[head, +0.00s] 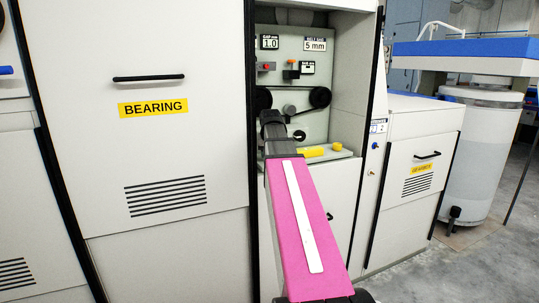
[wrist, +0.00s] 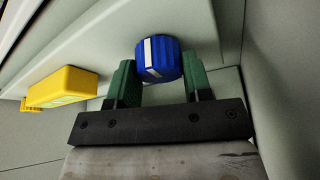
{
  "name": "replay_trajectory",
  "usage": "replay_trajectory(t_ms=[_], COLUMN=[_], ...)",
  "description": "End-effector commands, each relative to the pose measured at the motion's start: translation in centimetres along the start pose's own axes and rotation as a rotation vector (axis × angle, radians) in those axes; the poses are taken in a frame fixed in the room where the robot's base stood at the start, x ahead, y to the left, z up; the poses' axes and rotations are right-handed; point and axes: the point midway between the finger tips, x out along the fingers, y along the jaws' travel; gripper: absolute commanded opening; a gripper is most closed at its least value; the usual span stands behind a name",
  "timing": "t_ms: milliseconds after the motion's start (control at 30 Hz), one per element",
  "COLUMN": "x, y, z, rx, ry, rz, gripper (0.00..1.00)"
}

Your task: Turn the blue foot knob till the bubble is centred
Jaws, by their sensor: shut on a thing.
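The blue foot knob (wrist: 166,58), with a white stripe on its face, shows in the wrist view at the underside of a pale shelf. My gripper (wrist: 158,70) has its green fingers on either side of the knob and is shut on it. In the head view my pink and dark arm reaches into the open machine bay and hides the knob and the fingertips. A yellow block (wrist: 64,87) sits left of the knob in the wrist view; a yellow piece also lies on the shelf in the head view (head: 311,152). No bubble can be made out.
Inside the bay are a panel with black pulleys (head: 319,97), small labels and knobs. A closed door marked BEARING (head: 180,160) stands left. A lower cabinet (head: 421,165) stands right. In the wrist view a pale wall (wrist: 285,85) rises close to the right of my gripper.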

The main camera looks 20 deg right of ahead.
Motion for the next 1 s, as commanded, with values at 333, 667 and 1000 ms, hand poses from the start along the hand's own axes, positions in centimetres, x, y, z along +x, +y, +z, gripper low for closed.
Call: replay_trajectory(t_ms=[333, 667, 1000], x=[-0.03, -0.02, -0.01], y=[-0.05, -0.02, -0.02], z=[-0.03, -0.02, -0.01], rx=[0.134, 0.161, 0.16], ry=[0.0, -0.001, -0.001], rz=[0.056, 0.067, 0.066], gripper=[0.22, 0.22, 0.71])
